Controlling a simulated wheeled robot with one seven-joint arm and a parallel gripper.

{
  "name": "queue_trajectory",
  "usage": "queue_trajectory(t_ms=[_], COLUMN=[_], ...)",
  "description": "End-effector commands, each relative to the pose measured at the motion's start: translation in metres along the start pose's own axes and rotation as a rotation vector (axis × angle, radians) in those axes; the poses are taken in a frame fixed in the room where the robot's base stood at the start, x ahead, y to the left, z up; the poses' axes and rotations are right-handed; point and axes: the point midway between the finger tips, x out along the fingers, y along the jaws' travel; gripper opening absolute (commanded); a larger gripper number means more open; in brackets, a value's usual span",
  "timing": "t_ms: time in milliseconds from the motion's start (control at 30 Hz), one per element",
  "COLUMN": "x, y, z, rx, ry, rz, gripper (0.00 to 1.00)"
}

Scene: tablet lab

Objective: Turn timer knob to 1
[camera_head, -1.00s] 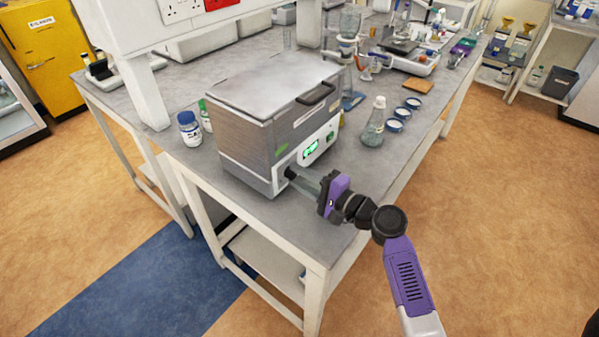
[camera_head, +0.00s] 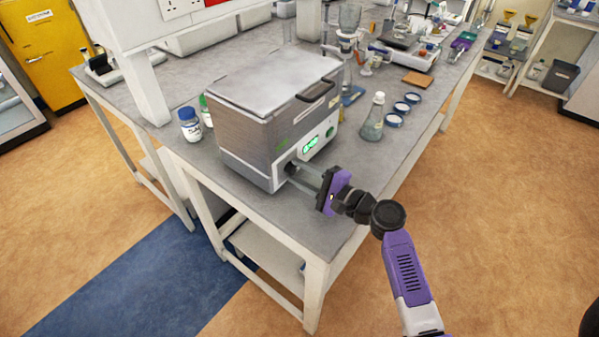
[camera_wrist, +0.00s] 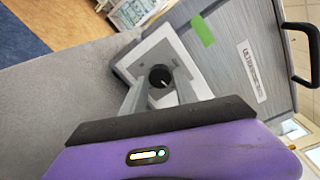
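The timer knob (camera_head: 290,168) is a small dark round knob on the front panel of the grey metal bath (camera_head: 246,140). In the wrist view the black knob (camera_wrist: 160,76) has a short white mark on its face, but no scale number is readable. My gripper (camera_head: 302,176) is at the front of the bath, pointing at the knob. In the wrist view its grey fingers are apart, one on each side of the knob, with gaps between them and it. My gripper holds nothing.
A glass bottle (camera_head: 373,120) and several small dishes (camera_head: 393,120) stand farther right. A white jar (camera_head: 190,126) stands left of the bath. The bench front corner (camera_head: 300,235) is clear.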

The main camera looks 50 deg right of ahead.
Motion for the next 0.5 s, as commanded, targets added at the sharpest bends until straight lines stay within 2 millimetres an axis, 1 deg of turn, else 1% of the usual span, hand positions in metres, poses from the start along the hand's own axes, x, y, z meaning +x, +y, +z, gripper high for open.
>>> queue_trajectory(t_ms=[33, 67, 367, 500], x=[0.000, 0.000, 0.000, -0.010], y=[0.000, 0.000, 0.000, 0.001], z=[0.000, 0.000, 0.001, 0.000], rx=[0.000, 0.000, 0.000, -0.001], ry=[0.000, 0.000, -0.002, -0.001], rz=[0.000, 0.000, -0.001, -0.001], gripper=[0.47, 0.52, 0.52, 0.52])
